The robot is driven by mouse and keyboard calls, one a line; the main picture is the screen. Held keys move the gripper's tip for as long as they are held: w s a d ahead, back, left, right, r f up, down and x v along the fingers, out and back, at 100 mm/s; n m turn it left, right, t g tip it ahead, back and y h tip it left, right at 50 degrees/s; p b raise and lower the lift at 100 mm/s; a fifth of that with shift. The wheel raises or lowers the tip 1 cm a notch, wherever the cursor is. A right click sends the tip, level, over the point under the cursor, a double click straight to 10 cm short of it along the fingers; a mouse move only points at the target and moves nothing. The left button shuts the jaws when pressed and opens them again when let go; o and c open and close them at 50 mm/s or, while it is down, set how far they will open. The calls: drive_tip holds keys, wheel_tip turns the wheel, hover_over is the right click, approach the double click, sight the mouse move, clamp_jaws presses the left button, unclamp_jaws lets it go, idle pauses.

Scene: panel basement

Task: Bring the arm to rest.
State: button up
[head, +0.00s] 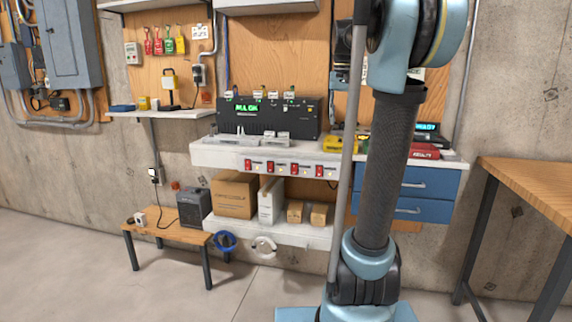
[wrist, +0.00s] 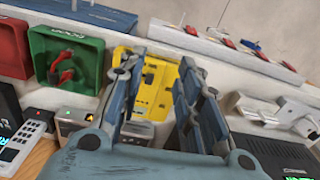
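My gripper (wrist: 160,68) shows in the wrist view with its two blue-grey fingers apart and nothing held between them. The fingers point toward a yellow case (wrist: 158,84) on the white shelf, which shows in the gap; whether they touch it I cannot tell. In the head view my arm rises in front of the right part of the bench, and the gripper itself cannot be made out there. The yellow case (head: 340,144) shows just left of my arm in the head view.
A black device with a green display (head: 266,117) stands on the white shelf (head: 215,155). A green box with red parts (wrist: 66,62) lies left of the fingers, and white adapters (wrist: 280,112) lie right. A low wooden bench (head: 172,228) and a wooden table (head: 535,185) flank the shelf.

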drive_tip(key=s+a+f+n+t, duration=0.1)
drive_tip(key=s+f, duration=1.3)
drive_tip(key=f, duration=0.2)
drive_tip(key=s+a+f+n, duration=0.1)
drive_tip(key=s+a+f, duration=0.1)
drive_tip(key=s+f, duration=1.2)
wheel_tip(320, 180, down, 3)
drive_tip(key=shift+a+f+n+t, duration=0.2)
drive_tip(key=shift+a+n+t, duration=0.05)
drive_tip(key=shift+n+t, duration=0.15)
drive_tip(key=shift+s, duration=0.1)
drive_tip(key=shift+w+f, duration=0.2)
drive_tip(key=shift+w, duration=0.25)
